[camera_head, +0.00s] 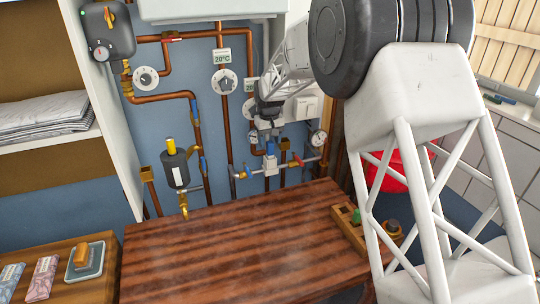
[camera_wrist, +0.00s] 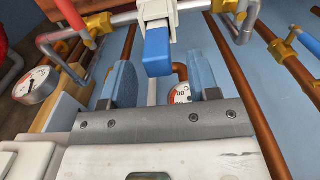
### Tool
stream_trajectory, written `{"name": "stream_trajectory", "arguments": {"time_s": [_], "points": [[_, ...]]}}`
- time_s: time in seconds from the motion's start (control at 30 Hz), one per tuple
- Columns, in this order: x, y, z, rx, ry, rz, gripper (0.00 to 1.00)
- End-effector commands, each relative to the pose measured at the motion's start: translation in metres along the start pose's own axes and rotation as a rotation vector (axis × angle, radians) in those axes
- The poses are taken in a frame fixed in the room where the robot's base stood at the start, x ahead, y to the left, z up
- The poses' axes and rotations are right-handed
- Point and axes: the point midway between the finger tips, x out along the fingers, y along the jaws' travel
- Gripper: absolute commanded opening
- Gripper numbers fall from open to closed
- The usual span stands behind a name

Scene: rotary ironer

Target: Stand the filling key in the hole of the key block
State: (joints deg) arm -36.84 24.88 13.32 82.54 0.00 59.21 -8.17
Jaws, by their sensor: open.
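A blue-topped piece in a white fitting (camera_head: 271,168), apparently the filling key (camera_wrist: 157,50), stands on the silver pipe at the back wall. My gripper (camera_head: 268,136) is above it, pointing down. In the wrist view its two blue-grey fingers (camera_wrist: 163,90) are open and apart, with the blue end just beyond their tips, roughly centred between them. I see no contact. A narrow wooden block (camera_head: 345,224) with a green piece lies at the table's right edge; it may be the key block. Its hole cannot be made out, and my arm partly hides that area.
Copper pipes, gauges (camera_head: 317,138) and valves crowd the wall around my gripper. A grey canister with a yellow top (camera_head: 175,165) hangs to the left. The striped wooden table (camera_head: 230,250) is clear in the middle. A side table (camera_head: 90,290) holds packets and a small dish.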

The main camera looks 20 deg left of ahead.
Motion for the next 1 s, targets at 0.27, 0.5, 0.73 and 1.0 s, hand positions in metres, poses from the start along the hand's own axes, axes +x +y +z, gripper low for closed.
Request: {"name": "stream_trajectory", "arguments": {"time_s": [0.27,0.5,0.73,1.0], "points": [[0.031,0.001,0.000,0.000,-0.001,0.000,0.55],[0.044,0.001,0.000,0.000,-0.001,0.000,0.55],[0.044,0.001,0.000,0.000,-0.001,0.000,0.55],[0.044,0.001,0.000,0.000,-0.001,0.000,0.55]]}}
